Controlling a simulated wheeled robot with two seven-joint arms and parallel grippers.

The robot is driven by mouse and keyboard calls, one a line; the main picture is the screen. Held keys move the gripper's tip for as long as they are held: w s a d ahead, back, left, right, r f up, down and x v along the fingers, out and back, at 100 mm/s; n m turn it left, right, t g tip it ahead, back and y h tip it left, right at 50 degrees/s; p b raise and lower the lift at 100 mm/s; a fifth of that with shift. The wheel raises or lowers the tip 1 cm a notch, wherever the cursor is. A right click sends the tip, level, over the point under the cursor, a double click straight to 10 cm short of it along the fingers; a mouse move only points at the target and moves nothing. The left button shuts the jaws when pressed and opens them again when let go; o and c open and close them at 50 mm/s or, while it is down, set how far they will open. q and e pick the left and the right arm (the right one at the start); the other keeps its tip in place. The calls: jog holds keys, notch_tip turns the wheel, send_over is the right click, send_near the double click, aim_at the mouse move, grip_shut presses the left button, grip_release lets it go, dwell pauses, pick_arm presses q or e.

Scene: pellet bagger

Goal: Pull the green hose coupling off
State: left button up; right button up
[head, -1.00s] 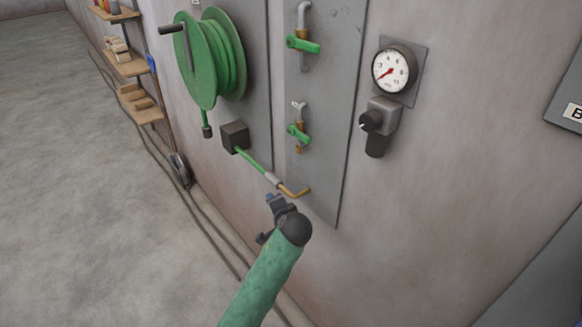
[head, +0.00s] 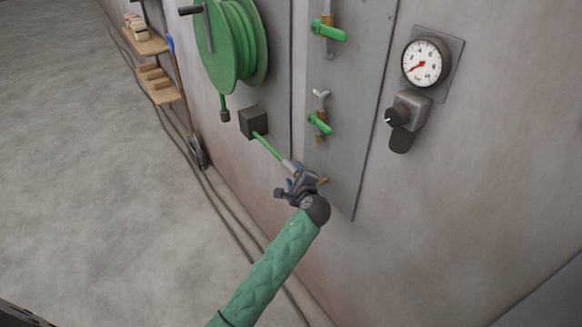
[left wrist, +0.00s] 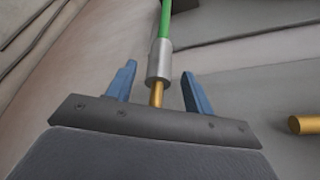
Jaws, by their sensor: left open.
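The green hose (head: 268,146) runs from a dark box (head: 253,122) on the wall to a silver-grey coupling (head: 288,166). In the left wrist view the coupling (left wrist: 159,60) has the green hose (left wrist: 165,18) at its far end and a brass tube (left wrist: 157,94) at its near end. My left gripper (head: 294,177) is at the coupling and partly hides it in the head view. Its blue fingers are open, one on each side of the coupling's near end, with gaps visible on both sides. My right gripper is not in view.
A green hose reel (head: 234,45) hangs above left. Green-handled valves (head: 320,124) sit on the grey panel (head: 350,125), with a gauge (head: 426,62) to the right. Another brass end (left wrist: 303,124) shows right of the fingers. Cables (head: 220,190) run along the wall base.

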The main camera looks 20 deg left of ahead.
aim_at(291, 169)
pick_arm(q)
jog(key=shift+p+x, duration=0.7)
jog(key=shift+x, duration=1.8)
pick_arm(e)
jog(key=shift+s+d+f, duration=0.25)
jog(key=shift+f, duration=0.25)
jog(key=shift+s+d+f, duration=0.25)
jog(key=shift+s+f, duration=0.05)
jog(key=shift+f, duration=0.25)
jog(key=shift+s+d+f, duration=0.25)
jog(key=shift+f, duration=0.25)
